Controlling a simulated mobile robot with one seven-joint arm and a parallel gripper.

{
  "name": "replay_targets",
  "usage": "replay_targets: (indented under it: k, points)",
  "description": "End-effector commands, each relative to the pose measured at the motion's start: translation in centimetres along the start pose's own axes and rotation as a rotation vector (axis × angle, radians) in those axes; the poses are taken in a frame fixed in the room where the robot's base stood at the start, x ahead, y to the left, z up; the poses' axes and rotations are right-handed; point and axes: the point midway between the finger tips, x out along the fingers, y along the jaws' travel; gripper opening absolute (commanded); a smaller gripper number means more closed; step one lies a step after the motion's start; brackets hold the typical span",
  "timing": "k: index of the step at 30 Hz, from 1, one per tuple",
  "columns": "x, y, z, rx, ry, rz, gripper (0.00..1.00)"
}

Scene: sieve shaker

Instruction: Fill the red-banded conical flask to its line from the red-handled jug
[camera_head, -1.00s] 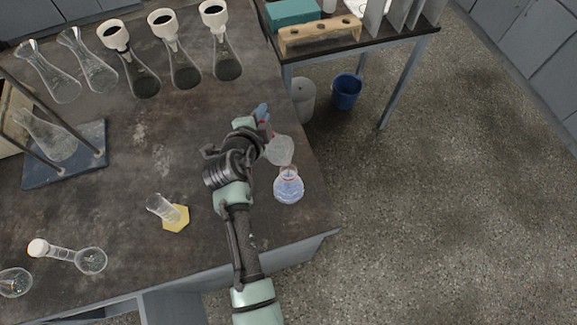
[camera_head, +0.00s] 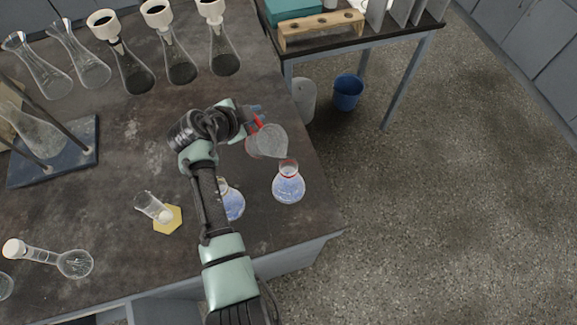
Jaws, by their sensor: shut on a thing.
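The red-banded conical flask (camera_head: 288,187) stands upright near the right edge of the bench, with bluish clear liquid in its body. Its red band shows around the neck. My gripper (camera_head: 256,122) is shut on the red handle of the clear jug (camera_head: 267,142). The jug is held above the bench, just up and left of the flask. It looks tilted, with its rim close to the flask's mouth. I cannot make out a stream, the jug's liquid level or the flask's line.
A second flask with bluish liquid (camera_head: 233,203) stands left of the red-banded one, partly hidden by my arm. A small cylinder (camera_head: 150,205) leans over a yellow hexagonal base (camera_head: 168,222). Several flasks, some with black-topped funnels, line the back. The bench edge is close on the right.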

Motion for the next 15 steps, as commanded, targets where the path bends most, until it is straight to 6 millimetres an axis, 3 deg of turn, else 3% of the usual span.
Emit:
replay_targets:
  k: [15]
  points:
    - [3.2,0.1,3.1,-0.146,0.042,0.142,0.00]
